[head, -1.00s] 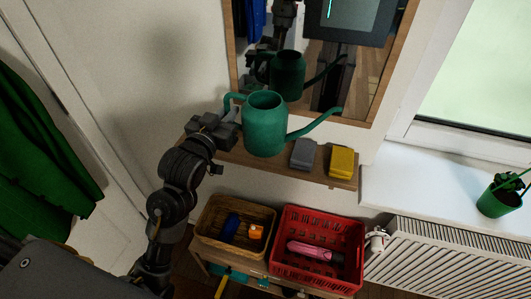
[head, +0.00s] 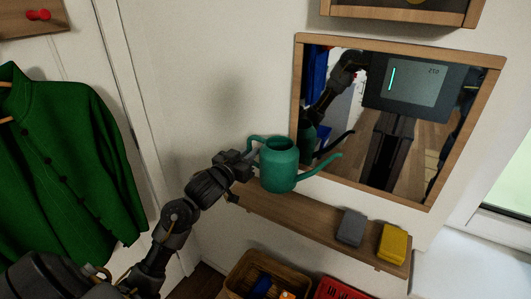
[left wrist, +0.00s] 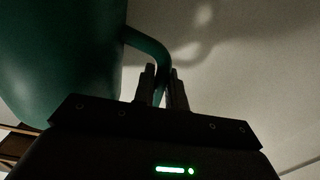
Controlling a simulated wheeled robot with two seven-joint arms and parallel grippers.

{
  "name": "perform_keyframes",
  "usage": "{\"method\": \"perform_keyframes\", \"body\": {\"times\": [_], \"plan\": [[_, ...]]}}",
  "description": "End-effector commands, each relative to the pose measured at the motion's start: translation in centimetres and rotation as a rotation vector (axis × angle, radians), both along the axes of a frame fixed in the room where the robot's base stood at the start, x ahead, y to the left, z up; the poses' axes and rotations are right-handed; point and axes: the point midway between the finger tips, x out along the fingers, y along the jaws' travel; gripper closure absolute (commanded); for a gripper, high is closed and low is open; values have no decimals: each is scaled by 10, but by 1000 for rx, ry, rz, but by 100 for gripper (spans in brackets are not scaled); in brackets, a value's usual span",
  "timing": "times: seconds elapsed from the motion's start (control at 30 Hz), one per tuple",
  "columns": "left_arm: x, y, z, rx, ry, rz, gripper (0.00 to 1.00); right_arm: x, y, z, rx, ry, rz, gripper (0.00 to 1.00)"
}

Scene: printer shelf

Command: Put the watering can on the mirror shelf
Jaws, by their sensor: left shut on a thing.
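The green watering can (head: 279,168) hangs upright from my left gripper (head: 246,166), with its spout toward the right. It is in front of the mirror's lower left corner, over the left part of the wooden mirror shelf (head: 305,222). I cannot tell whether its base touches the shelf. In the left wrist view, the fingers of the gripper (left wrist: 165,88) are closed around the curved handle (left wrist: 152,47). The can's body (left wrist: 60,50) fills the upper left there. My right gripper does not show directly.
A grey block (head: 351,228) and a yellow block (head: 393,243) occupy the shelf's right part. The mirror (head: 400,125) is behind. A wicker basket (head: 240,275) and a red crate (head: 335,290) stand below. A green jacket (head: 75,155) hangs at left. The shelf's middle looks bare.

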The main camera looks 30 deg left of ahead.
Motion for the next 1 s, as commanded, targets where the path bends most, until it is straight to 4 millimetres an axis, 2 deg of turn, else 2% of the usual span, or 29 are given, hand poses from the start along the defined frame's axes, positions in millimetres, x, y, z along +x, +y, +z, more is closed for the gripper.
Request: {"method": "perform_keyframes", "body": {"times": [0.1,0.33,0.67,1.0], "plan": [[4,18,-18,-5,-3,2,100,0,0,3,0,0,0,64],[9,40,-44,-4,-8,2,100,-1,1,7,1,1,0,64],[11,47,-53,-3,-9,1,100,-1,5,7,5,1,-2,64],[12,50,-85,-2,-9,2,100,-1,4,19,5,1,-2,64]]}}
